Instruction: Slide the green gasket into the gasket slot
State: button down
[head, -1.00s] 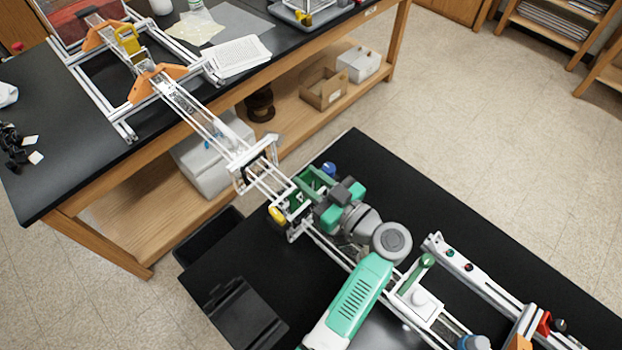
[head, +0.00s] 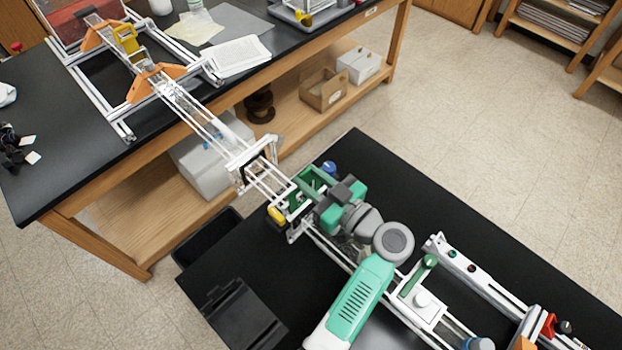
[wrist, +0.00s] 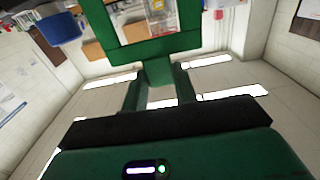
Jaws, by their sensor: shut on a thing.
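The green gasket is a square, open-centred frame (wrist: 109,48) filling the top middle of the wrist view, with a short tab at its lower edge. My gripper (wrist: 157,86) is shut on that tab, one finger on each side. In the head view the gasket (head: 311,178) stands at the far end of my gripper (head: 322,194), above the rail assembly on the near black table. I cannot make out the gasket slot for certain; the parts below the gasket are partly hidden by my gripper.
A white upright frame (head: 251,158) stands on the rails just beyond the gasket. A blue knob (head: 329,168) and a yellow part (head: 276,215) are close beside it. A black tray (head: 243,316) lies at the front left.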

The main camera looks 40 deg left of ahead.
jog(key=shift+f+b, duration=2.5)
jog(key=shift+b, duration=0.3)
jog(key=shift+f+b, duration=0.35)
jog(key=shift+f, duration=0.1)
jog(key=shift+r+p, duration=0.65)
jog(key=shift+r, duration=1.5)
jog(key=shift+b, duration=0.45)
jog(key=shift+b, duration=0.9)
